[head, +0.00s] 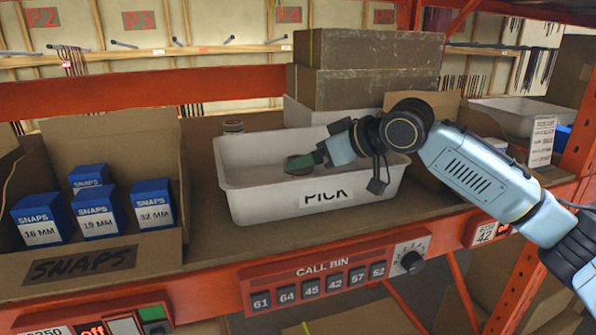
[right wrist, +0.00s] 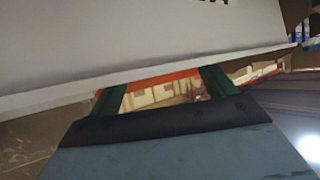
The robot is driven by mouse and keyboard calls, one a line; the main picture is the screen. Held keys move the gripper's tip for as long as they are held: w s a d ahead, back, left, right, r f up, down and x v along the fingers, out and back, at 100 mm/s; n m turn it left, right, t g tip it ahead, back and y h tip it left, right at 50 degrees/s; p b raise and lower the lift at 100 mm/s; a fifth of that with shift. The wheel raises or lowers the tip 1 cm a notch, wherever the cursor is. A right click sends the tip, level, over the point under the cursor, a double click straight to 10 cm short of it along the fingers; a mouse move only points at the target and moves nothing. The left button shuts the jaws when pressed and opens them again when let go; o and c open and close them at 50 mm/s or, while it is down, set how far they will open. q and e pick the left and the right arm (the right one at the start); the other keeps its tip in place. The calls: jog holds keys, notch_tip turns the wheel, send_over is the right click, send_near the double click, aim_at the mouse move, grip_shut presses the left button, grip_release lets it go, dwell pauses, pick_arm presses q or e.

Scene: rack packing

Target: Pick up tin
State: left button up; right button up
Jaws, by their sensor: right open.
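A small round dark green tin-like thing (head: 299,164) with a brownish edge is inside the white PICK bin (head: 250,203), near its middle. My right gripper (head: 318,157) reaches into the bin from the right, just beside this thing; whether they touch I cannot tell. In the right wrist view my right gripper (right wrist: 165,90) has its green fingers apart, with nothing seen between them. The bin's white wall (right wrist: 130,45) fills the top of that view. A small brown round can (head: 233,126) stands behind the bin's back left. My left gripper is not in view.
A cardboard SNAPS box (head: 80,264) with several blue cartons stands left. Brown boxes (head: 370,85) are stacked behind the bin. A pale bin (head: 520,112) is at the right. The orange shelf rail (head: 200,290) with the CALL BIN panel (head: 335,272) runs along the front.

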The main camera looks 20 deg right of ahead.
jog(key=shift+w+a+f, duration=0.1)
jog(key=shift+w+f, duration=0.05)
jog(key=shift+w, duration=0.1)
jog(key=p+x, duration=0.1)
jog(key=x, duration=0.1)
jog(key=p+x, duration=0.1)
jog(key=x, duration=0.1)
jog(key=shift+w+d, duration=0.25)
jog(key=shift+w, duration=0.05)
jog(key=shift+w+a+f, duration=0.15)
jog(key=shift+w+a, duration=0.05)
jog(key=shift+c, duration=0.2)
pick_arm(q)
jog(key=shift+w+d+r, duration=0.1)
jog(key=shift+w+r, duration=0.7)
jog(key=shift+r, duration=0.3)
pick_arm(e)
jog(key=c, duration=1.1)
